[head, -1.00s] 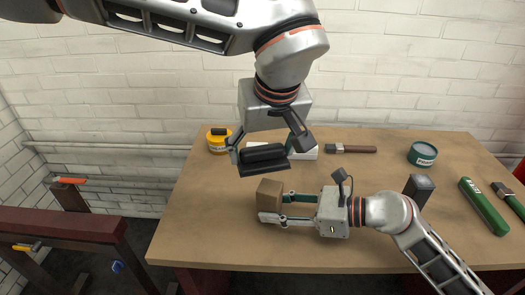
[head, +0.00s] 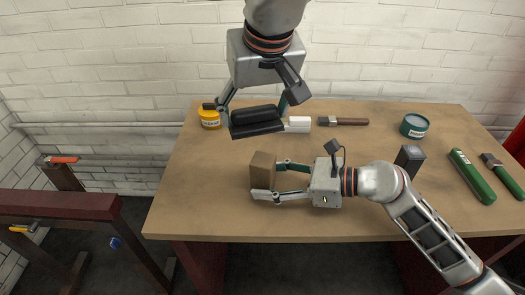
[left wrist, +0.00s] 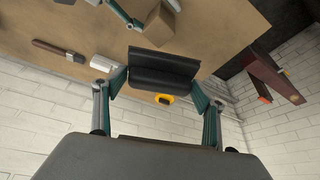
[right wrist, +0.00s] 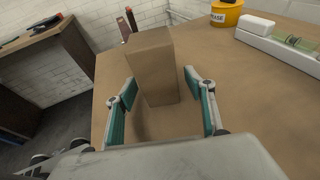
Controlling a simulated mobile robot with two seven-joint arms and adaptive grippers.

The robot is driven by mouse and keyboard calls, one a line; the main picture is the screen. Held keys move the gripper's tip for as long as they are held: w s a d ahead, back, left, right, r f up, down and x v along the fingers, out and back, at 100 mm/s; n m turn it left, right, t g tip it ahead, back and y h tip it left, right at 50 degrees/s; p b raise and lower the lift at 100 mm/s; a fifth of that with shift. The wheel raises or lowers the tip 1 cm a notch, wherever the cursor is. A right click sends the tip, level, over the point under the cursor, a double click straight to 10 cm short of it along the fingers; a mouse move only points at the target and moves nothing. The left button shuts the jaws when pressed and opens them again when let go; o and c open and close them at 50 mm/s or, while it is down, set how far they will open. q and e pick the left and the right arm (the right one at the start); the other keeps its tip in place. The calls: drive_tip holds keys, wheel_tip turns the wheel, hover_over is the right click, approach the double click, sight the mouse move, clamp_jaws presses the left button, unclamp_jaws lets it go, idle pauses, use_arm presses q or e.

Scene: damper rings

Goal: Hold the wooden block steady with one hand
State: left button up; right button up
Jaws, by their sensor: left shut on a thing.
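The wooden block (head: 263,168) stands upright on the table. My right gripper (head: 270,178) is low over the table beside it, fingers pointing left at the block. In the right wrist view the fingers (right wrist: 160,88) are apart, with the block (right wrist: 152,65) between and just beyond their tips. A gap shows at the right finger; I cannot tell whether the left one touches. My left gripper (head: 256,112) is shut on a black tool with a rounded grip (head: 257,122), held in the air above the table. The tool also shows in the left wrist view (left wrist: 163,70).
A yellow jar (head: 210,118), a white box (head: 297,125) and a brush (head: 343,121) lie along the back. A teal tin (head: 414,126), a dark block (head: 409,160) and a green case (head: 472,176) are on the right. The table's front left (head: 200,215) is clear.

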drive_tip(key=v, duration=1.2)
drive_tip(key=shift+s, duration=0.1)
